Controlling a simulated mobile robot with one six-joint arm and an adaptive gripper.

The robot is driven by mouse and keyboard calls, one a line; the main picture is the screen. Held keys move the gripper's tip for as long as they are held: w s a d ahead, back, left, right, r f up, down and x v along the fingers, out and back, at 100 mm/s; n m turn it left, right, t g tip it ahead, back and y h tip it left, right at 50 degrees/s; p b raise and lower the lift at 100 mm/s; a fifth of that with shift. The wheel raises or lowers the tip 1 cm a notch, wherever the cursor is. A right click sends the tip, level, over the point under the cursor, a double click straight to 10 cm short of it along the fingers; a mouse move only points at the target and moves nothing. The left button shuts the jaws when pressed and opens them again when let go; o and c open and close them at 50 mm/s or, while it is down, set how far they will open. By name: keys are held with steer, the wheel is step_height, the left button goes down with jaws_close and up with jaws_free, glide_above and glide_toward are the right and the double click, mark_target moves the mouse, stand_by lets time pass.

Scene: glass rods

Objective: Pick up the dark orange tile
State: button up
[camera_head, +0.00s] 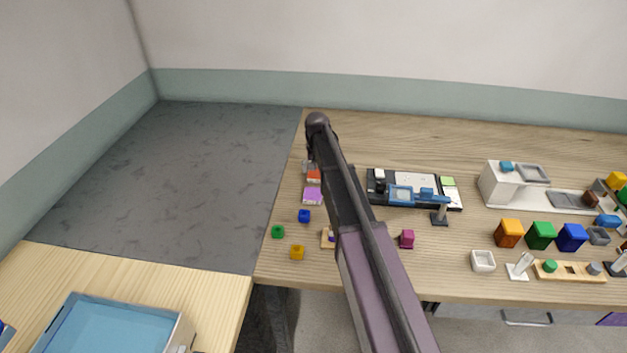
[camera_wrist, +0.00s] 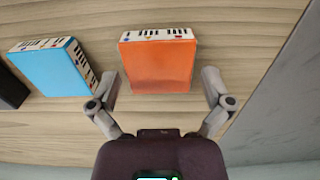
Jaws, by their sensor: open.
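The dark orange tile (camera_wrist: 157,67) lies on the wooden table in the wrist view, with a white edge that carries dark marks and small coloured spots. My gripper (camera_wrist: 161,80) is open, one finger on each side of the tile's near part, with gaps between the fingers and the tile. Whether the fingers are down at the tile's height I cannot tell. In the head view the orange tile (camera_head: 314,174) shows small beside my arm, which hides part of the area around it. My gripper is mostly hidden there.
A blue tile (camera_wrist: 53,68) lies left of the orange one in the wrist view, with a black object (camera_wrist: 10,90) beyond it. In the head view a purple tile (camera_head: 313,196) and small blue (camera_head: 304,216), green (camera_head: 278,232) and yellow (camera_head: 297,252) blocks lie nearby.

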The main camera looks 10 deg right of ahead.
mark_target(317, 172)
steer(key=shift+f, duration=0.2)
stand_by(0.5)
steer(key=c, duration=1)
steer(key=shift+r, duration=0.2)
steer(key=shift+c, duration=0.2)
step_height(317, 172, up, 4)
steer(key=p, duration=0.4)
steer(key=shift+f, duration=0.2)
steer(key=s+d, duration=0.1)
steer(key=s, duration=0.4)
steer(key=s+d, duration=0.1)
steer(key=s, duration=0.4)
steer(key=s+d+r+p, duration=0.1)
steer(key=s, duration=0.4)
steer(key=shift+s+d, duration=0.25)
steer(key=shift+s, duration=0.05)
